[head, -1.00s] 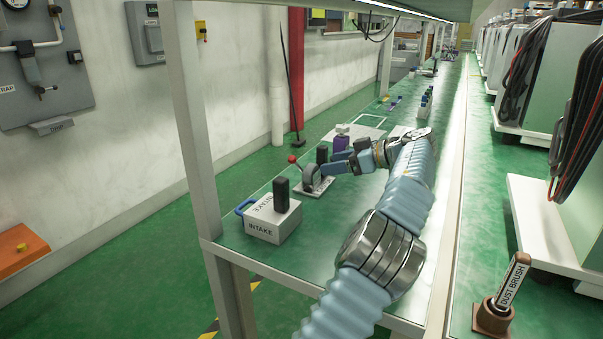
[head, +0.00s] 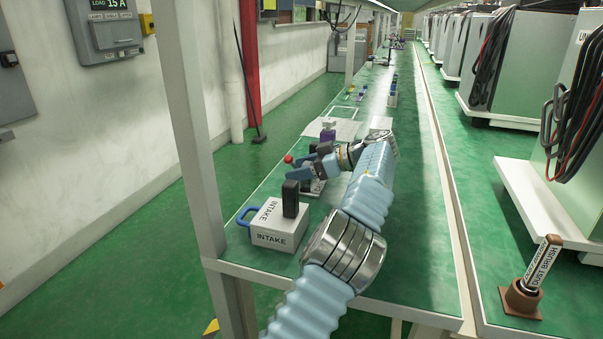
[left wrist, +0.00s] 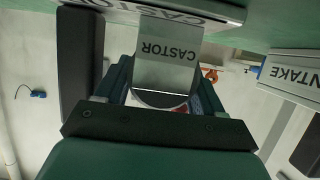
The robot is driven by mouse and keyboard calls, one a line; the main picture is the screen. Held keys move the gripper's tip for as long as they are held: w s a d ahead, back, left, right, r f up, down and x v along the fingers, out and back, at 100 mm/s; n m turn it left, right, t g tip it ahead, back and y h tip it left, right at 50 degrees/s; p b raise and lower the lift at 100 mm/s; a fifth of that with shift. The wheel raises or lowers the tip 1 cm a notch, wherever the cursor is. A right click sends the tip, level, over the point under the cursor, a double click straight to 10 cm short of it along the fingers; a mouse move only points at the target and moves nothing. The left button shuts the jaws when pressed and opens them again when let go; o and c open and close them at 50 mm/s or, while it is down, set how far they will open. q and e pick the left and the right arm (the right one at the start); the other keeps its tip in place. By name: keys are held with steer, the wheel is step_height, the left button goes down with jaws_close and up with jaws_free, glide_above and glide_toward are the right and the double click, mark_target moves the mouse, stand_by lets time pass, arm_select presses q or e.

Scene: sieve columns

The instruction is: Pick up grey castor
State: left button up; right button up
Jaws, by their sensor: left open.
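The grey castor (left wrist: 168,68) shows in the left wrist view as a grey piece labelled CASTOR, lying between the two dark fingers of my left gripper (left wrist: 160,95). A pale stand edge (left wrist: 175,12), also labelled CASTOR, is above it in that picture. In the head view my left gripper (head: 304,168) is at the castor's place on the green bench and hides most of it. A red knob (head: 288,158) sticks out at the left of the fingers. The jaws are open around the castor; I cannot tell whether they touch it. My right gripper is not in view.
A white INTAKE box (head: 279,238) with a blue handle and a black upright block stands nearer on the bench (head: 400,250). A purple-topped item (head: 328,134) is behind the gripper. A shelf post (head: 190,120) rises at the left.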

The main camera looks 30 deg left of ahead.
arm_select(q)
steer(key=c, duration=1)
steer(key=shift+a, duration=0.1)
steer(key=shift+r, duration=0.15)
